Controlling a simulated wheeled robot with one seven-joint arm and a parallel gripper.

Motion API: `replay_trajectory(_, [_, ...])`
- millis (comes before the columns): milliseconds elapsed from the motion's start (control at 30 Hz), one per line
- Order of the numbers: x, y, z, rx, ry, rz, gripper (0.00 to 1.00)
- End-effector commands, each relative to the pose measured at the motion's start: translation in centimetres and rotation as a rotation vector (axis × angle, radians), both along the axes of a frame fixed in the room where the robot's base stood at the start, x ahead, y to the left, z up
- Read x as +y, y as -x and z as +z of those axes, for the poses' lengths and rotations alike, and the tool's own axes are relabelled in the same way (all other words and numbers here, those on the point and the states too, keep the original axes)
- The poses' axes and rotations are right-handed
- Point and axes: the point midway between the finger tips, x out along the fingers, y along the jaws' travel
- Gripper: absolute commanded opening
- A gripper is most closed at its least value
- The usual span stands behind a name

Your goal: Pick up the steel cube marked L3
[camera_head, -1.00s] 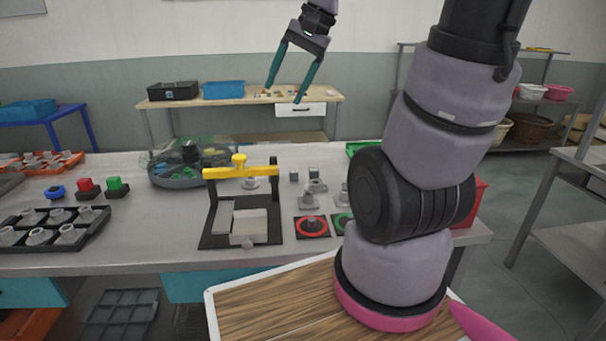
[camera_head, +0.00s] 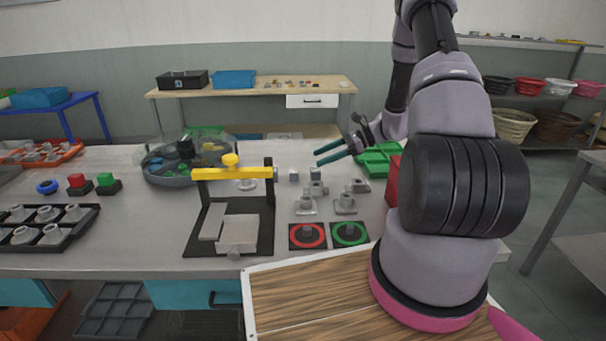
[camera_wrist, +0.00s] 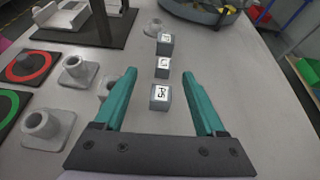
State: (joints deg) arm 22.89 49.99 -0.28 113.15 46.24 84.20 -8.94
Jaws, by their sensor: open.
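Three small grey steel cubes with white labels stand in a row in the wrist view: a near cube (camera_wrist: 160,103), a middle cube (camera_wrist: 162,74) and a far cube (camera_wrist: 166,49). The labels are small and turned, so I cannot tell for sure which is L3. In the head view two cubes show, one at left (camera_head: 293,175) and one beside it (camera_head: 312,174); I cannot make out the third. My gripper (camera_head: 316,158) is open and empty, above the table by the cubes. In the wrist view its green fingers (camera_wrist: 158,73) frame the row, touching no cube visibly.
Flanged grey parts (camera_head: 305,206) stand in front of the cubes, with red-ring (camera_head: 293,241) and green-ring (camera_head: 338,239) pads nearer. A black fixture with a yellow bar (camera_head: 235,174) stands left. A green tray (camera_head: 378,160) lies right. A round tank (camera_head: 168,174) stands back left.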

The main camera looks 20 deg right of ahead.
Motion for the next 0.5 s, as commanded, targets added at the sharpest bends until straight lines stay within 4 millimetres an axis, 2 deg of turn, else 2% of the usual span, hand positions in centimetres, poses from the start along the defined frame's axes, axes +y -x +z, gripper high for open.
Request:
replay_trajectory(33, [-0.2, -0.1, -0.8, 0.014, -0.015, -0.015, 0.72])
replay_trajectory(167, [0.0, -0.3, -1.8, 0.026, -0.033, -0.035, 0.72])
replay_trajectory(500, [4.3, -1.2, -3.6, 0.027, -0.032, -0.034, 0.72])
